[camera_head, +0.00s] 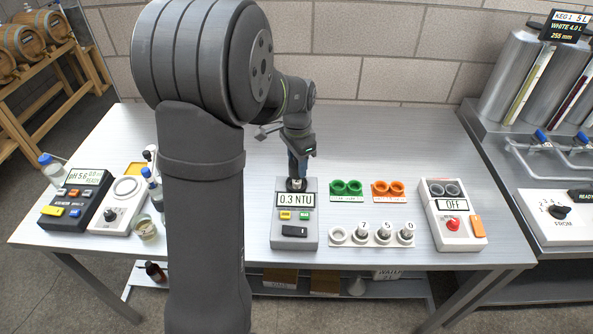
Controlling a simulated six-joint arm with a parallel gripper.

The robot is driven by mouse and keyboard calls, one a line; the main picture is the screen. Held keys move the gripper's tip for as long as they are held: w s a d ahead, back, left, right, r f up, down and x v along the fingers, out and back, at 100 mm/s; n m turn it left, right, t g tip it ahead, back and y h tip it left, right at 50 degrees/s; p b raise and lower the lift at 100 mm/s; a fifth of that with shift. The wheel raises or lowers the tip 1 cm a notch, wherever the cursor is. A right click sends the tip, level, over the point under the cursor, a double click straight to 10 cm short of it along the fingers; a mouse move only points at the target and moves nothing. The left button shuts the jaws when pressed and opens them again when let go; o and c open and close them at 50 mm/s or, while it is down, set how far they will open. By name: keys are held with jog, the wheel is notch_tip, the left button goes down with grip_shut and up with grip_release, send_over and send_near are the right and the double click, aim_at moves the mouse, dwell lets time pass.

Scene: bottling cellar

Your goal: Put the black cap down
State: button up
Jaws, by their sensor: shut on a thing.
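My gripper (297,172) points down over the back of the grey turbidity meter (309,243), whose display reads 0.3 NTU. My arm hides part of the table to the left.
Right of the meter stand a green holder (346,198), an orange holder (389,199) and a white rack (371,242) with several vials and one empty-looking ring. A white device reading OFF (452,231) is further right. Bare table (400,135) lies behind.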

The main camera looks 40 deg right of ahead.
jog(key=s+r, duration=0.6)
jog(key=s, duration=0.5)
jog(key=s+d+f+m, duration=0.1)
jog(key=s+d+f, duration=0.1)
jog(key=s, duration=0.6)
jog(key=s+d+f+m, duration=0.1)
jog(key=s+d+f, duration=0.15)
jog(key=s, duration=0.45)
jog(key=w+f, duration=0.2)
jog(key=w, duration=0.1)
jog(key=w+d+f, duration=0.1)
jog(key=w+f, duration=0.1)
jog(key=w, duration=0.2)
jog(key=w+d+f, duration=0.1)
jog(key=w+f, duration=0.2)
jog(key=shift+w+d, duration=0.15)
jog(key=shift+w, duration=0.15)
jog(key=shift+f, duration=1.85)
jog(key=shift+f, duration=0.15)
jog(key=o, duration=1)
